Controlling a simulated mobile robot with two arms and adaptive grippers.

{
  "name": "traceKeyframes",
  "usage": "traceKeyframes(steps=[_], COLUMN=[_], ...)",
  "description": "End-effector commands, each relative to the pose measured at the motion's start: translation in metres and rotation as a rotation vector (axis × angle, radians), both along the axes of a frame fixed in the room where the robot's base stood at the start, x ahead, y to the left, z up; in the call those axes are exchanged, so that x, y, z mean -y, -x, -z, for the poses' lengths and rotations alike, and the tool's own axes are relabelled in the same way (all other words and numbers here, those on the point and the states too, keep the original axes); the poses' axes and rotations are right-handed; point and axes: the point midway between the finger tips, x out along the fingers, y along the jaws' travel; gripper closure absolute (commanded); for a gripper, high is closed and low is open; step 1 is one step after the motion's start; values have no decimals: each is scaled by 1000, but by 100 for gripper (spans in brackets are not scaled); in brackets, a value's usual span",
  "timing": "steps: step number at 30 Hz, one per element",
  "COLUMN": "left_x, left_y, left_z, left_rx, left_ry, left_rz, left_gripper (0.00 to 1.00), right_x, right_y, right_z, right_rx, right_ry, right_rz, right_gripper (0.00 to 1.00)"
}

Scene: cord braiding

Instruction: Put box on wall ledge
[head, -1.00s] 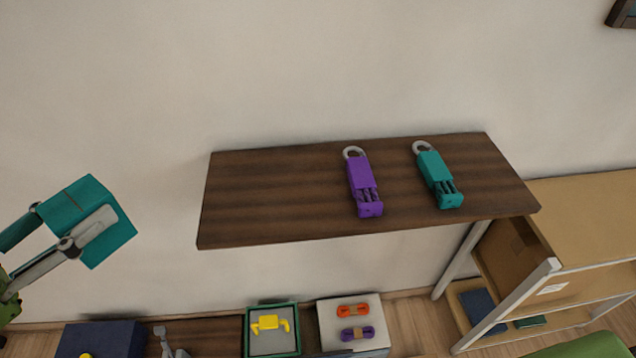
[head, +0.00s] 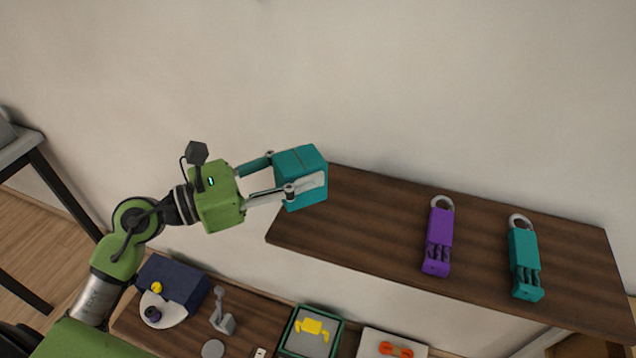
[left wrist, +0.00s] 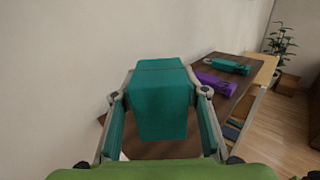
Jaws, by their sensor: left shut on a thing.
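A teal box (head: 297,160) is held between the fingers of my left gripper (head: 292,186), which is shut on it. The box also fills the middle of the left wrist view (left wrist: 160,100). The wall ledge (head: 385,210) is a dark wooden board along the wall. In the head view the box overlaps the ledge's left end and appears raised; the exact gap cannot be told. A purple braided piece with a ring (head: 438,238) and a teal one (head: 524,260) lie on the right part of the ledge. My right gripper is not in view.
The left part of the ledge is bare. Below is a lower table (head: 258,335) with a dark blue box (head: 176,283), a green-rimmed tray (head: 289,345) and a white tray (head: 372,340). The wall rises behind the ledge.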

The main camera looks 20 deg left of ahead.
Motion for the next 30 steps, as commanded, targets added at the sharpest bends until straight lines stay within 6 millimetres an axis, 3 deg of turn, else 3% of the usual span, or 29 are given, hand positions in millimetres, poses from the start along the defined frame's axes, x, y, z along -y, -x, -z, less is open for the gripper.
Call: traceKeyframes(steps=[3,7,13,19,30], left_x=[9,15,21,21,22], left_y=[-16,-26,-36,-37,-36], left_z=[22,37,52,78,85], left_rx=[-5,-3,-3,-6,-1], left_ry=[8,6,6,5,1], left_rz=[-3,-3,-2,-4,-2], left_gripper=[86,86,86,86,86], right_x=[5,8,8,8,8], right_y=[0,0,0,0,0], right_z=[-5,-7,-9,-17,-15], right_rx=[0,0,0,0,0], right_ry=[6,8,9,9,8], right_rz=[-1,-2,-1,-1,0], right_gripper=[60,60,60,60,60])
